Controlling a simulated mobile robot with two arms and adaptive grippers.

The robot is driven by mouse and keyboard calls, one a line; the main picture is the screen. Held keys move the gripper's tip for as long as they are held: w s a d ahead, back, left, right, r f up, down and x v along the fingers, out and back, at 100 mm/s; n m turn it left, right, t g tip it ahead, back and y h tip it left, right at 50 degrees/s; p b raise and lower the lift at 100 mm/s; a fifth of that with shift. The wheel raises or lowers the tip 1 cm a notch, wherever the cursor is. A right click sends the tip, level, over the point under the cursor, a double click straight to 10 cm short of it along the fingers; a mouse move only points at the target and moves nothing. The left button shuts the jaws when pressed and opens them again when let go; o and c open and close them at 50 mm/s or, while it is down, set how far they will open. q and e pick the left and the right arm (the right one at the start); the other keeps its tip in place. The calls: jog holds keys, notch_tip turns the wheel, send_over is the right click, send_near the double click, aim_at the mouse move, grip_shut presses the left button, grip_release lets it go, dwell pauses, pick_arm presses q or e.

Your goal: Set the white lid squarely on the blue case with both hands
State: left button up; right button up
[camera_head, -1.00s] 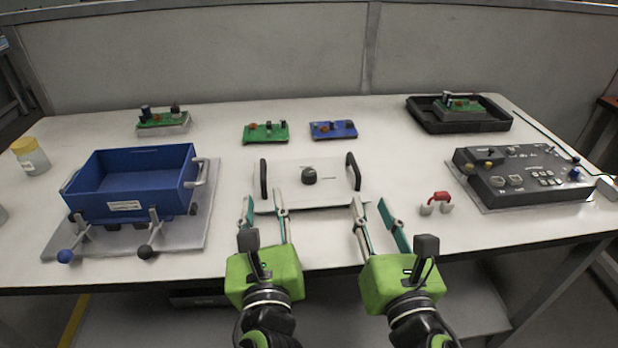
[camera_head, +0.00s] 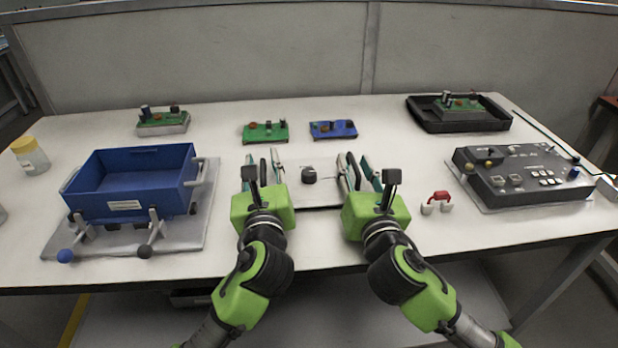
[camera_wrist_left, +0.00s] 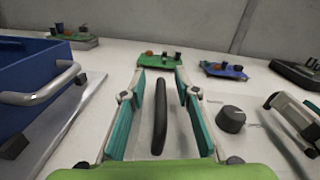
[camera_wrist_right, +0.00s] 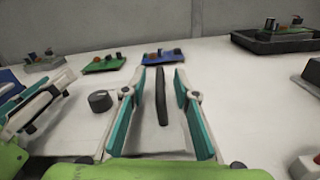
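The white lid (camera_head: 318,192) lies flat on the table, with a dark knob (camera_head: 309,175) in its middle and a black handle on each side. My left gripper (camera_head: 263,163) is open, its fingers on either side of the left handle (camera_wrist_left: 159,115), with gaps showing in the left wrist view. My right gripper (camera_head: 357,167) is open, its fingers on either side of the right handle (camera_wrist_right: 161,95), also with gaps. The open blue case (camera_head: 128,203) stands on a grey base plate (camera_head: 190,238) at the left. Its inside looks empty.
Green (camera_head: 265,132) and blue (camera_head: 333,129) circuit boards lie behind the lid. A black control box (camera_head: 525,178) stands at the right, with a red-handled part (camera_head: 438,197) near it. A black tray (camera_head: 425,115) is at the back right. A jar (camera_head: 30,156) stands far left.

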pick_arm(q)
grip_shut()
pick_arm(e)
grip_shut()
pick_arm(q)
jog(key=shift+d+r, duration=0.1)
jog(key=shift+r, duration=0.05)
pick_arm(e)
jog(key=shift+r, duration=0.1)
